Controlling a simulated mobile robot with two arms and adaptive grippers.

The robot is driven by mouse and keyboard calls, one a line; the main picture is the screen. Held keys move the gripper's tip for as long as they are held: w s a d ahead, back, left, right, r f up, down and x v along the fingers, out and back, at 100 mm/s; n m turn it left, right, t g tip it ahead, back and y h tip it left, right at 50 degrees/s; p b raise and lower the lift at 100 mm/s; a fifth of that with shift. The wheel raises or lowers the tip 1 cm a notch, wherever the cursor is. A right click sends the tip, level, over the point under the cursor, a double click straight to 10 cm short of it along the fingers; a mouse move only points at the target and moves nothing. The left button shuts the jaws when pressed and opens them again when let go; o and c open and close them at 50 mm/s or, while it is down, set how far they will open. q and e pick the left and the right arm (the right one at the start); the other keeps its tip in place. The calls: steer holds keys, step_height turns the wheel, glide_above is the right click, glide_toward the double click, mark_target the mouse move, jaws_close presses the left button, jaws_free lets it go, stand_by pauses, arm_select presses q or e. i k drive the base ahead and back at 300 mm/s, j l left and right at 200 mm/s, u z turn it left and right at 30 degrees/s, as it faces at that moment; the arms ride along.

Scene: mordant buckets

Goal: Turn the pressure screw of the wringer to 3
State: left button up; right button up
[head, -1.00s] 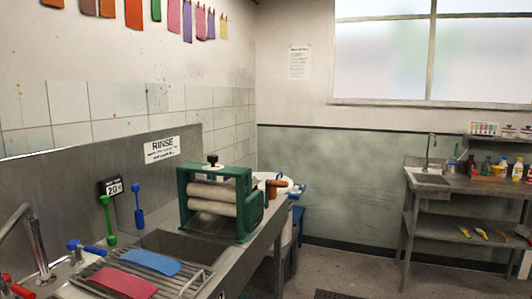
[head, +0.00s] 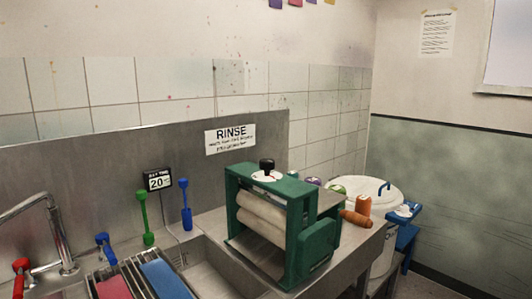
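The wringer (head: 305,255) has a green frame with pale rollers (head: 262,217) and stands on the sink's right side. Its pressure screw (head: 267,167) is a black knob on top, over a white round dial (head: 267,176) with a red mark. The dial's numbers are too small to read. An orange-brown handle (head: 356,217) shows at the wringer's right side. Neither of my grippers is in the head view.
A steel sink (head: 215,265) lies left of the wringer, with a rack (head: 130,270) holding a red and a blue cloth. A faucet (head: 50,225) is at far left. A white lidded bucket (head: 365,190) stands behind the wringer at right. Space above the wringer is clear.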

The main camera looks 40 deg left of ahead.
mark_target(266, 165)
steer(key=i+l+u, duration=0.1)
steer(key=i+u, duration=0.2)
steer(key=u, duration=0.15)
steer(key=i+l+u, duration=0.2)
steer(key=u, duration=0.25)
steer(key=i+l+u, duration=0.55)
steer(key=l+u, duration=0.15)
steer(key=u, duration=0.2)
